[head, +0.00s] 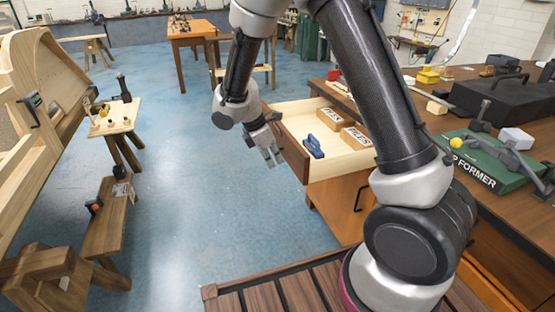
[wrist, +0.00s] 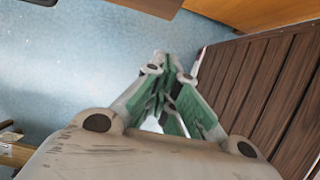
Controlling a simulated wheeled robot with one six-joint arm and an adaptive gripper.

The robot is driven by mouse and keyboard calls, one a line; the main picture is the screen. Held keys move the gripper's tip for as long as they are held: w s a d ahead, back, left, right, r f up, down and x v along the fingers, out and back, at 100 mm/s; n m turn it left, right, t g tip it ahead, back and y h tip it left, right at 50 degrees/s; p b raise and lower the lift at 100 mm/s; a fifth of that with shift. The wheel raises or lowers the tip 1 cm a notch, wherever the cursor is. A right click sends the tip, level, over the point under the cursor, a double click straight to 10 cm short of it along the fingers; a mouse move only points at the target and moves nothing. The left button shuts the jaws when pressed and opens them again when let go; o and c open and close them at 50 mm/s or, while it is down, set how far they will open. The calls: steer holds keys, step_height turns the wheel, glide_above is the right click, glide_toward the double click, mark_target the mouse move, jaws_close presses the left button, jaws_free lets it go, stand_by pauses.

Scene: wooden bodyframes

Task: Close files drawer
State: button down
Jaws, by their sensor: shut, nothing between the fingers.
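The files drawer (head: 318,166) is pulled out from the wooden workbench on the right in the head view. Inside it lie two wooden blocks marked "FILES" (head: 355,137) and a blue object (head: 313,147). My gripper (head: 272,160) is beside the drawer's front panel (head: 291,150), on its outer left side. Whether it touches the panel I cannot tell. In the wrist view my gripper (wrist: 166,62) is shut and empty, over blue floor, with its fingertips close together. A wooden edge (wrist: 150,8) shows at the top of that view.
The workbench top (head: 433,122) holds a black case (head: 500,95) and a green "FORMER" box (head: 490,160). Below the drawer is a cabinet with a black handle (head: 361,195). Open blue floor (head: 210,190) lies left of the drawer. A wooden frame and small bench (head: 112,215) stand further left.

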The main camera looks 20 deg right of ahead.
steer(key=d+f, duration=0.6)
steer(key=shift+w+d+f, duration=0.15)
steer(key=shift+d+f, duration=0.2)
steer(key=shift+d, duration=0.15)
steer(key=d, duration=2.1)
steer(key=w+d, duration=0.1)
steer(key=d, duration=0.9)
steer(key=shift+d, duration=0.4)
steer(key=shift+r, duration=0.1)
